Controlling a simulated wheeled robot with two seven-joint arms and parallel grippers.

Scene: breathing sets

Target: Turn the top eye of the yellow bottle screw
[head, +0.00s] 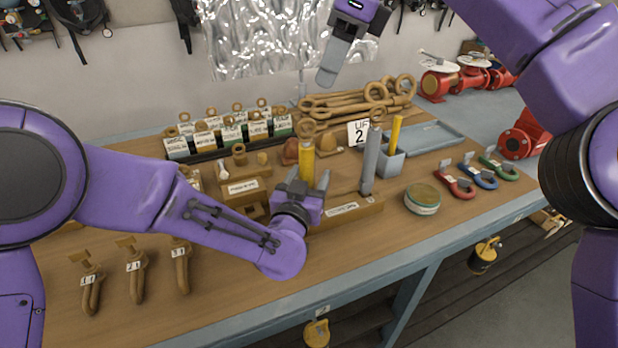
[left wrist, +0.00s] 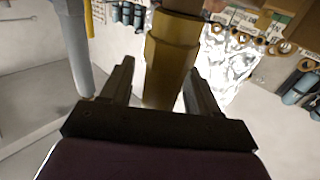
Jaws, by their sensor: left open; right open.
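The yellow bottle screw (head: 306,163) stands upright in a wooden stand (head: 345,213) on the bench, with a brown eye (head: 308,130) at its top. My left gripper (head: 308,183) is at its lower body, below the top eye. In the left wrist view the yellow body (left wrist: 168,65) shows between the two open fingers (left wrist: 160,85), with a gap visible on both sides; its top eye is out of that view. A grey bottle screw (head: 370,162) stands to its right in the same stand. My right gripper (head: 328,72) is open and empty, high above the back of the bench.
A grey holder (head: 390,160) with a yellow rod and a round tin (head: 422,198) are on the right. Red, blue and green shackles (head: 478,177) lie further right. Tagged brown shackles (head: 135,275) lie at front left.

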